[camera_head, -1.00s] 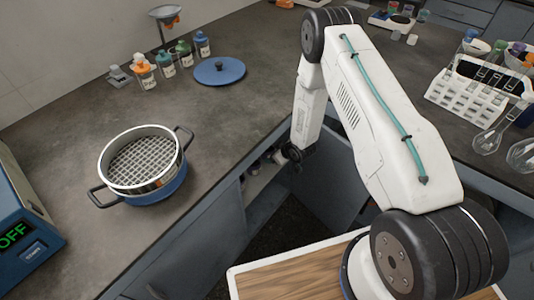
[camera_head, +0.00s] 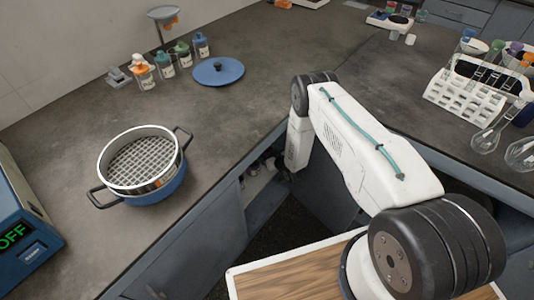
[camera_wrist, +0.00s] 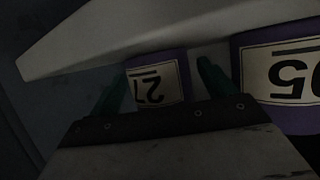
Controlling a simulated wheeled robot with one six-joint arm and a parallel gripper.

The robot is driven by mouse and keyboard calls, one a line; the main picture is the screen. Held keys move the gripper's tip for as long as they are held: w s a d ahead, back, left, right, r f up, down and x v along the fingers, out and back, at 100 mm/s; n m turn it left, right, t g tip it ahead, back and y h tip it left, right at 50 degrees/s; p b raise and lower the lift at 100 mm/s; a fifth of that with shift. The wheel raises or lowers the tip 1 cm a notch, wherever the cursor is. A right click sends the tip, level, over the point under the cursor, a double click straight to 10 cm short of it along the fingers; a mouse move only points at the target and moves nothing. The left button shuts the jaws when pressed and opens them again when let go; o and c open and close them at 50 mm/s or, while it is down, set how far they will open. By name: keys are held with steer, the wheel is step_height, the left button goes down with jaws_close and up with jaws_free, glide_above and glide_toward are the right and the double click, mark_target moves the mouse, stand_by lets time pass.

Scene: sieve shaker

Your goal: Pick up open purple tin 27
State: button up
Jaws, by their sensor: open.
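The purple tin 27 (camera_wrist: 158,82) shows in the wrist view with a pale label, its number upside down in the picture. My gripper (camera_wrist: 162,78) is open, with one green finger on each side of the tin. The fingers look close to its sides; I cannot tell whether they touch. The tin's far end is cut off from view by shade, so I cannot see whether it has a lid. In the head view, my gripper is down in the open cabinet and mostly hidden.
A second, larger-looking purple tin (camera_wrist: 285,80) stands close to the right finger. A pale panel (camera_wrist: 90,40) runs above the left finger. The open cabinet (camera_head: 262,195) lies under the dark counter (camera_head: 240,115), which holds a sieve pot (camera_head: 150,190) and blue lid (camera_head: 219,71).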

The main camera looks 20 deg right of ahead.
steer(key=shift+x, duration=0.95)
steer(key=shift+c, duration=0.3)
steer(key=c, duration=1.1)
